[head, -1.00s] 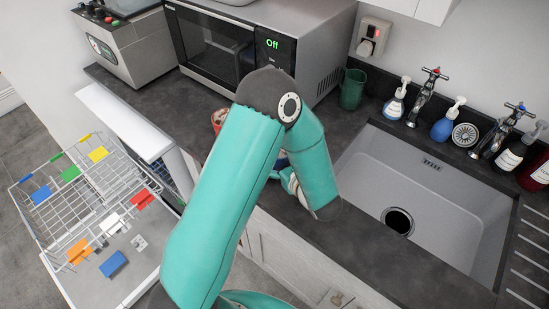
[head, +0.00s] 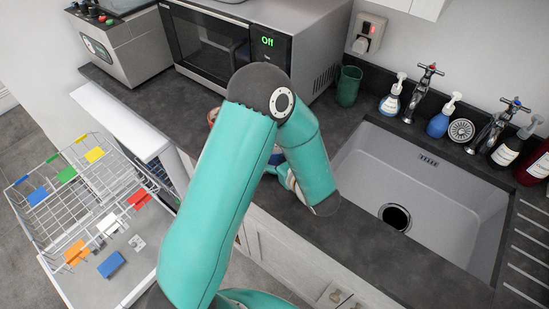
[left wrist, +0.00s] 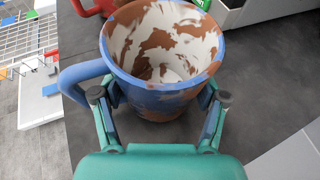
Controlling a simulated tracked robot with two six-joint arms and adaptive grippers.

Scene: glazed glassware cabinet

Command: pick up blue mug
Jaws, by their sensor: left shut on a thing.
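The blue mug (left wrist: 165,95) fills the middle of the left wrist view. It has patchy brown and white stains inside and brown patches outside; its handle points left and its open top faces the camera. My left gripper (left wrist: 160,98) is shut on the mug, with one finger on each side of its body. In the head view my teal arm hides most of the mug; only a small dark blue part (head: 277,159) shows beside the arm. Whether the mug touches the counter is unclear. My right gripper is not in view.
A red mug (left wrist: 92,6) stands close behind the blue one. A green cup (head: 348,86) stands by the microwave (head: 210,45). The sink (head: 428,185) with bottles and taps is to the right. An open dishwasher rack (head: 75,190) is at the left.

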